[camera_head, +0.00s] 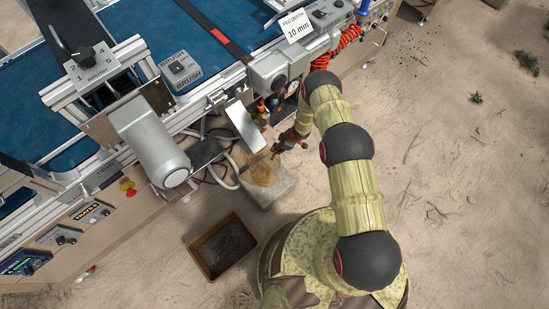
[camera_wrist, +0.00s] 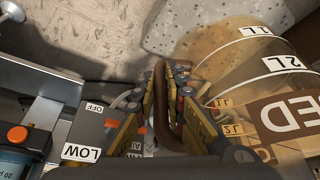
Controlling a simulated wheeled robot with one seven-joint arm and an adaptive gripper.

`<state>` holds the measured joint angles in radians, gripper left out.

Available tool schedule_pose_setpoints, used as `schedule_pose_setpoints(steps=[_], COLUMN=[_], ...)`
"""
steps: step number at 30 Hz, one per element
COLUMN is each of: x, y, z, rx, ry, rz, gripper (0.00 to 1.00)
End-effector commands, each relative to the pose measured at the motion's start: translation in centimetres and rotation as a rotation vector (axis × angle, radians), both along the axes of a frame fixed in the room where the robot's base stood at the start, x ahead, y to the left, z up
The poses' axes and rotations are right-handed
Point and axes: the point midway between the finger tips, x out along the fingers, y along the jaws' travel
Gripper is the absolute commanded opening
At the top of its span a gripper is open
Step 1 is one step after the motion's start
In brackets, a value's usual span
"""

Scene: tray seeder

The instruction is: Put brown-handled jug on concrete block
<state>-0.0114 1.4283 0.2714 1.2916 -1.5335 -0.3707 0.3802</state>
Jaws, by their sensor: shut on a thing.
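The jug (camera_head: 264,170) is see-through and amber-tinted, and it shows over the concrete block (camera_head: 272,193) in the head view. In the wrist view the jug (camera_wrist: 243,82) fills the right side, with litre marks and a brown label with large white letters. My gripper (camera_wrist: 162,78) is shut on its brown handle (camera_wrist: 160,112), with a finger on each side. The pale, speckled block (camera_wrist: 175,22) lies beyond the jug at the top. I cannot tell whether the jug's base touches the block. My gripper (camera_head: 281,146) is partly hard to make out in the head view.
The seeder machine (camera_head: 205,85) with its blue belt runs along the left and top. A grey motor (camera_head: 150,142) and a sloped metal plate (camera_head: 245,127) stick out near the block. A brown bin of dark soil (camera_head: 203,241) sits below left. Sandy ground is open at right.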

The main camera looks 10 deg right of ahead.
Motion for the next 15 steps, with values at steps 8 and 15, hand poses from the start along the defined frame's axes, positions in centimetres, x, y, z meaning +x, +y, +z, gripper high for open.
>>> schedule_pose_setpoints(steps=[8, 15], x=[0.1, 0.1], y=[0.0, 0.0], z=[-3.5, -6.3], rx=[0.001, 0.001], ry=[-0.001, -0.001], rz=[0.0, 0.0], gripper=[0.0, 0.0])
